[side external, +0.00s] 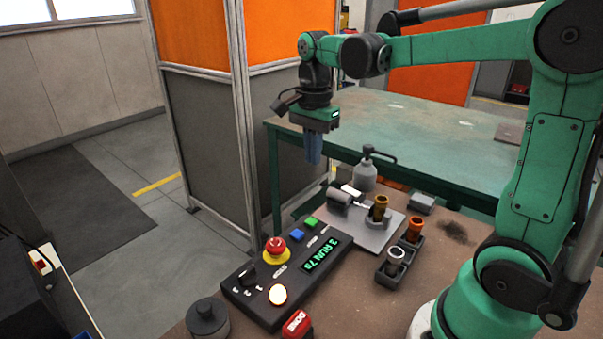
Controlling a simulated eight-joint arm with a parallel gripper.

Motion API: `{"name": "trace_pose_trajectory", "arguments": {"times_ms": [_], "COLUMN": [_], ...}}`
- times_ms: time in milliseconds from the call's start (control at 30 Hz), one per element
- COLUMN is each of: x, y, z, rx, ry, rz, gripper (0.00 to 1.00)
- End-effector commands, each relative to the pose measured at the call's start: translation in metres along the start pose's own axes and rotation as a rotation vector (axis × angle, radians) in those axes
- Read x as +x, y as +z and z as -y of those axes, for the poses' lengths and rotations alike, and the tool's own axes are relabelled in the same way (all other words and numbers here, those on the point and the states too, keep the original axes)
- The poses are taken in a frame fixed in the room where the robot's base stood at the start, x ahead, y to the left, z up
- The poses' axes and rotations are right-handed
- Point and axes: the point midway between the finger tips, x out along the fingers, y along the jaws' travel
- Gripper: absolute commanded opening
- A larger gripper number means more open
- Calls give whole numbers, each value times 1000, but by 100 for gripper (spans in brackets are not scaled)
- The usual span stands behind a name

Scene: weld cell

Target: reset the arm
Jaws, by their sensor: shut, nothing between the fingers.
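My arm is green and reaches from the right side across the top of the side external view. My gripper (313,158) points straight down at the upper middle, with its blue-grey fingers together and nothing between them. It is in the air, apart from everything below, and in the picture it overlaps the near left part of the green table (430,140). A grey bottle with a dark spout (365,176) stands below and to the right of it.
A control box (255,294) with a red emergency button (274,246) and lit display sits on the brown bench (455,258). A grey plate (372,238) carries a fixture and a brass part (380,206). A dark holder (405,262) has an orange part (415,229) and a ring (397,255).

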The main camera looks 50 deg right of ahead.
Motion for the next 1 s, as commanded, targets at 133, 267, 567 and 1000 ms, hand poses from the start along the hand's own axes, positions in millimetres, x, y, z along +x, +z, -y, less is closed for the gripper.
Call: {"name": "trace_pose_trajectory", "arguments": {"times_ms": [133, 267, 567, 1000], "x": [0, 0, 0, 13], "y": [0, 0, 2, 62], "z": [0, 0, -1, -41], "rx": [0, 0, -21, -1094], "ry": [0, 0, -8, -379], "rz": [0, 0, -2, -274], "gripper": [0, 0, 0, 0]}}
